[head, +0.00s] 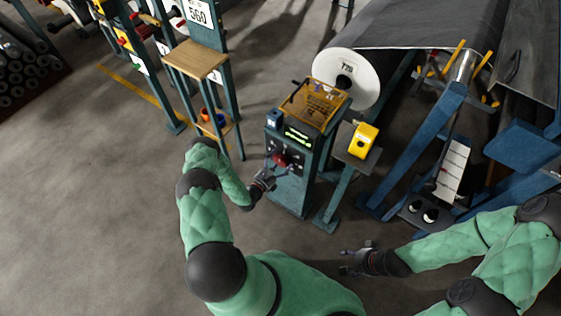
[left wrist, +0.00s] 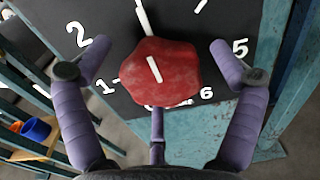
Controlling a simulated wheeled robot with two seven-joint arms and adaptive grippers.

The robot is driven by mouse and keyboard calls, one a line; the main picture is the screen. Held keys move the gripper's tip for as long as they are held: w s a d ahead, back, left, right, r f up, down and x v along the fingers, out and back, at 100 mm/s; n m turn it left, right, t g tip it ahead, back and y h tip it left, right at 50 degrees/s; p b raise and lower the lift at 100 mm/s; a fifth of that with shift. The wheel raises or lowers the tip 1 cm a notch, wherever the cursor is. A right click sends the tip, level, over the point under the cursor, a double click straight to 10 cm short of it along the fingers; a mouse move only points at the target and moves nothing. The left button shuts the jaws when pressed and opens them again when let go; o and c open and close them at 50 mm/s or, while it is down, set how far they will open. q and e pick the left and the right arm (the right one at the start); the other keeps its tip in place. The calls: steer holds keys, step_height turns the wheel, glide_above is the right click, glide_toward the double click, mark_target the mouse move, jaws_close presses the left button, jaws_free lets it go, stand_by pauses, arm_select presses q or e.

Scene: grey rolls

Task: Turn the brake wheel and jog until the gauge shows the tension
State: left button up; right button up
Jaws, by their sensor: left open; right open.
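The red brake wheel (head: 281,160) is a lobed knob on the dark front panel of the blue-green stand. In the left wrist view the brake wheel (left wrist: 162,75) fills the middle, its white mark tilted slightly left of upright. White numbers ring it; 1, 2, 5 and 6 show. My left gripper (head: 271,174) is open, with its fingers (left wrist: 158,78) on either side of the wheel and gaps visible. A lit green display (head: 297,136), perhaps the gauge, sits above the wheel; its reading is too small to tell. My right gripper (head: 350,261) is open and empty over the floor.
A yellow box (head: 362,140) stands on a pedestal right of the stand. An amber tray (head: 316,100) tops the stand. A large roll (head: 347,80) with grey sheet is behind. A wooden shelf (head: 195,60) and blue posts stand left. Floor at left is clear.

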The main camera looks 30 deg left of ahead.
arm_select(q)
steer(key=shift+w, duration=0.35)
steer(key=c, duration=1.1)
steer(key=shift+r, duration=0.1)
